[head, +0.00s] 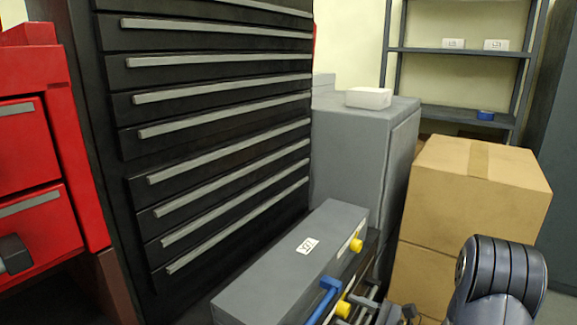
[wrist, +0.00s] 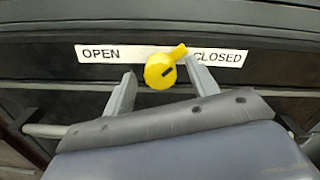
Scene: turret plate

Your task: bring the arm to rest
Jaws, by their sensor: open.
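In the wrist view my gripper (wrist: 160,67) is open, with one finger on each side of a yellow knob (wrist: 160,72). The knob's short handle points up and right, toward the word CLOSED on a white label strip (wrist: 130,50). The left finger is apart from the knob; the right fingertip is close to the handle's end, and I cannot tell whether it touches. In the head view part of my arm shows at the lower right; my gripper is not clearly seen there.
In the head view a grey cabinet (head: 270,265) with yellow knobs and a blue handle (head: 325,296) stands low in the middle. Cardboard boxes (head: 475,190) stand close behind my arm. A black drawer cabinet (head: 215,120) and red drawers (head: 30,170) fill the left.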

